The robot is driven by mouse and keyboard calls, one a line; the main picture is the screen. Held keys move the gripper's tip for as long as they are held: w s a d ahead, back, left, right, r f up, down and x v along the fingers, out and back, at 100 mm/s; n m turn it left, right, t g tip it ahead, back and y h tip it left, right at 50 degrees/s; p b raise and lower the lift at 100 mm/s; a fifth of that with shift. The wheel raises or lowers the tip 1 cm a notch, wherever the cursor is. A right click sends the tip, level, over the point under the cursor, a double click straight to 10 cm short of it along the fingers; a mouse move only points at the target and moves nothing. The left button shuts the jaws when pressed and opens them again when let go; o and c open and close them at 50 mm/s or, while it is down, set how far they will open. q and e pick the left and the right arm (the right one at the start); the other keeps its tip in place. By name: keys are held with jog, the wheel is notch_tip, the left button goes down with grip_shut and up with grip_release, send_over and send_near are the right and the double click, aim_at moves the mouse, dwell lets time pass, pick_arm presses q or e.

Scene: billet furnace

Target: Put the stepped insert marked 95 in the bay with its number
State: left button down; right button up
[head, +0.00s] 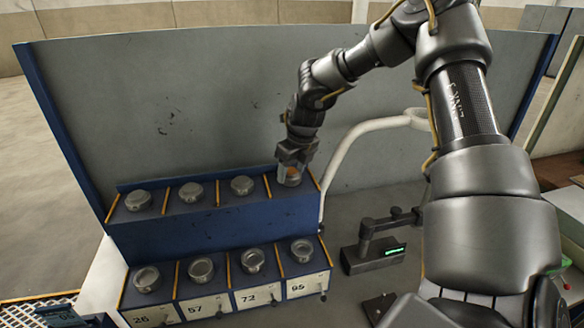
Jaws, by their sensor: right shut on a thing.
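My right gripper (294,160) comes down from above at the right end of the upper blue shelf. It is shut on a grey metal stepped insert (291,180) in the rightmost upper bay. The gripper hides part of this insert, and I cannot read a number on it. The lower bay labelled 95 (300,287) is at the right end of the lower row, almost straight below. A round grey metal piece (302,250) sits in that bay. My left gripper is not in view.
Three more inserts stand in the upper bays (190,191). Lower bays labelled 26, 57 and 72 (248,297) each hold a round metal piece. Orange dividers separate bays. A dark device with a green display (372,258) and a white curved tube (350,140) stand right. A grey panel (170,110) rises behind.

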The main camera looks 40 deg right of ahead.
jog(key=shift+w+d+f, duration=0.1)
jog(key=shift+f, duration=0.15)
jog(key=o, duration=1.4)
jog(key=shift+o, duration=0.2)
